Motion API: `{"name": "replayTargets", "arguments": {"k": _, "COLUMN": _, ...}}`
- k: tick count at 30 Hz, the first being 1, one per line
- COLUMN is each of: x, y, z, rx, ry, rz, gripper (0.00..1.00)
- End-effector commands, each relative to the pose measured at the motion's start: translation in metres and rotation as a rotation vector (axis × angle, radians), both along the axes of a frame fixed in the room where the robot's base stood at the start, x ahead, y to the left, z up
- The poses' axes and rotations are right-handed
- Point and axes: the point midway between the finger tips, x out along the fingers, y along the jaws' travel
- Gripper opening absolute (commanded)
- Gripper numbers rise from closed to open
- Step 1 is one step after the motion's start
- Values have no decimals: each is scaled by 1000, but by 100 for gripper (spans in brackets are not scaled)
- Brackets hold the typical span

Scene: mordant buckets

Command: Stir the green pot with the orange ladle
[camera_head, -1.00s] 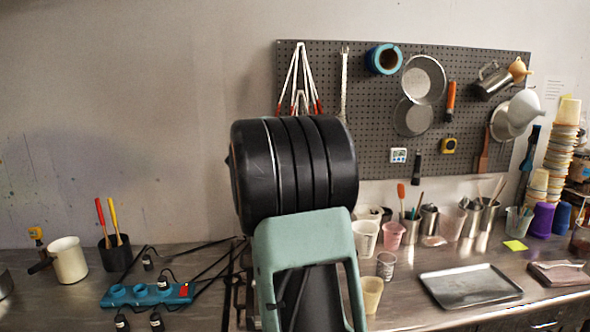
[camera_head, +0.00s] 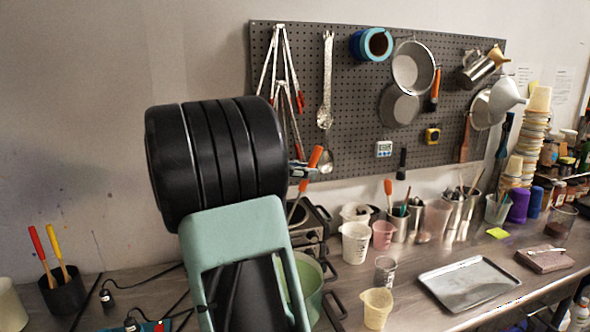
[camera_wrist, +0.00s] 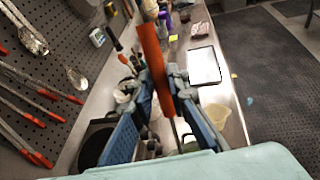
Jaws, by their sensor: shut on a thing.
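The orange ladle (camera_head: 316,156) is held upright with a slight tilt, its thin shaft running down toward the green pot. My gripper (camera_head: 303,170) is mostly hidden behind my arm; it is shut on the orange handle. In the wrist view the orange handle (camera_wrist: 153,62) stands between the two blue-grey fingers of my gripper (camera_wrist: 165,85). The green pot (camera_head: 308,283) is below my gripper, partly covered by my arm. The ladle's bowl is hidden, so I cannot tell whether it is inside the pot.
A dark hot plate (camera_head: 313,222) is behind the pot. White (camera_head: 355,241) and pink (camera_head: 383,235) cups, a clear cup (camera_head: 385,270) and a yellow cup (camera_head: 376,307) stand to its right. A metal tray (camera_head: 470,284) lies farther right. A pegboard (camera_head: 352,130) with tools hangs behind.

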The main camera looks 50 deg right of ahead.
Motion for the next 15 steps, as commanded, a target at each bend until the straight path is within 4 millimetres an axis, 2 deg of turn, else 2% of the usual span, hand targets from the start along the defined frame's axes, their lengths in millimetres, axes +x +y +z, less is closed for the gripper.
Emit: {"name": "replayTargets", "arguments": {"k": 15, "x": -15, "y": -26, "z": -44, "rx": 1, "ry": -2, "rz": -1, "gripper": 0}}
